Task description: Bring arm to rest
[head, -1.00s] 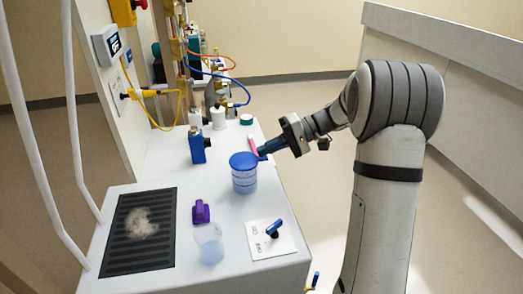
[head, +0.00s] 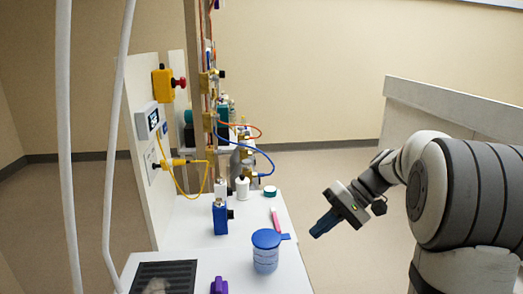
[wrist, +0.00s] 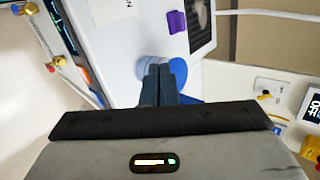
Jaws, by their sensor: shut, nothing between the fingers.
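My gripper (head: 324,223) is to the right of the white bench in the head view, off its edge and apart from the things on it. Its blue fingers are together and hold nothing; they also show shut in the wrist view (wrist: 158,84). A clear container with a blue lid (head: 266,251) stands upright on the bench, left of my gripper. In the wrist view its blue lid (wrist: 178,70) shows partly behind the fingers.
The white bench (head: 190,238) carries a blue bottle (head: 220,217), a pink item (head: 276,220), a purple block (head: 219,286) and a dark grille (head: 178,275). A low wall (head: 455,108) stands at right. Floor between bench and wall is clear.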

